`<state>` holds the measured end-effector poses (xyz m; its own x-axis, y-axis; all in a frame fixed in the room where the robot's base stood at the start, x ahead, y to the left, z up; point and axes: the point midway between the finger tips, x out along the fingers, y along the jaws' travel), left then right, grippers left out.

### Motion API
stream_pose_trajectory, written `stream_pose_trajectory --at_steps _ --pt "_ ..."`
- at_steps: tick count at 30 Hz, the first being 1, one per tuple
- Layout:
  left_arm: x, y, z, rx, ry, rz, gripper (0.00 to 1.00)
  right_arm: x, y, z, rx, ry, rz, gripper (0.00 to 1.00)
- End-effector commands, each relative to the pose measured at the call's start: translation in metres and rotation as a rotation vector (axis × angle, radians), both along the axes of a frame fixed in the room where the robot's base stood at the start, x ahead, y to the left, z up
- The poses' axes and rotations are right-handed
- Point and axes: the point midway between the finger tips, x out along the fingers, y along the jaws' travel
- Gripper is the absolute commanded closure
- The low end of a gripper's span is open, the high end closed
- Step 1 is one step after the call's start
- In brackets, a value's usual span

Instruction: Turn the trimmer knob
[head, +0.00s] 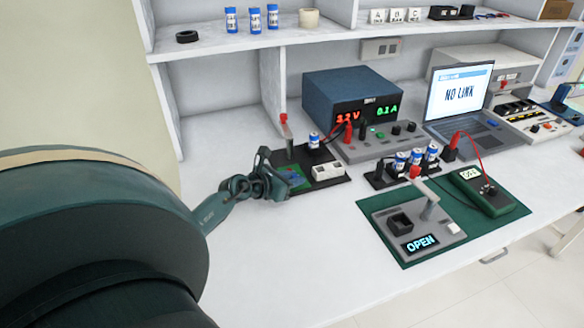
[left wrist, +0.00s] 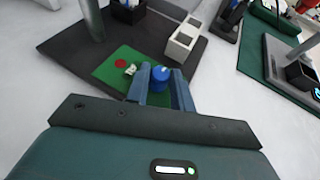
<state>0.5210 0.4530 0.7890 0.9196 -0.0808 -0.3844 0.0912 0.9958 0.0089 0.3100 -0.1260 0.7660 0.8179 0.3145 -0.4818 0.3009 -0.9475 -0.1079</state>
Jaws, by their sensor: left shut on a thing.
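The blue trimmer knob (left wrist: 160,73) stands on a green circuit board (left wrist: 112,68) in the left wrist view. My left gripper (left wrist: 161,82) is closed around it, one finger on each side. In the head view my left gripper (head: 281,184) reaches in from the left, low over the green board (head: 293,176), and hides the knob. The board lies on a dark base plate (head: 335,163). A red round part (left wrist: 120,62) and a small white part (left wrist: 131,69) sit on the board beside the knob. My right gripper is not in view.
A post with a red top (head: 284,122) rises behind the board. A white two-hole block (head: 328,171) stands right of it. A power supply (head: 340,88) reads 3.2 V and 0.1 A. The laptop (head: 459,95) shows NO LINK; a fixture display (head: 420,244) reads OPEN. The front-left bench is clear.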

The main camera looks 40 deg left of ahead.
Motion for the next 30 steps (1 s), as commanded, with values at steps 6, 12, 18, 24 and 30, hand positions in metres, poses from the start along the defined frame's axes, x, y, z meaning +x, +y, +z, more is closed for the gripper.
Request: stream_pose_trajectory --at_steps 6,12,18,24,30 --pt "0.000 0.000 -0.001 0.003 -0.001 0.000 1.00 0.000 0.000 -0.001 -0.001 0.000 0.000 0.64" --pt "0.000 0.000 0.000 0.002 -0.001 0.000 0.64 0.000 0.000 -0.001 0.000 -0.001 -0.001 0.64" --pt "0.000 0.000 0.000 0.002 -0.001 0.000 0.55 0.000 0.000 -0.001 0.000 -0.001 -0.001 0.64" --pt "-0.002 0.001 0.001 0.002 -0.001 0.000 0.55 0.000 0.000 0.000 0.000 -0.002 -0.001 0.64" --pt "-0.024 0.003 0.010 0.004 0.001 -0.001 0.55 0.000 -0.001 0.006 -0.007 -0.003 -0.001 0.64"
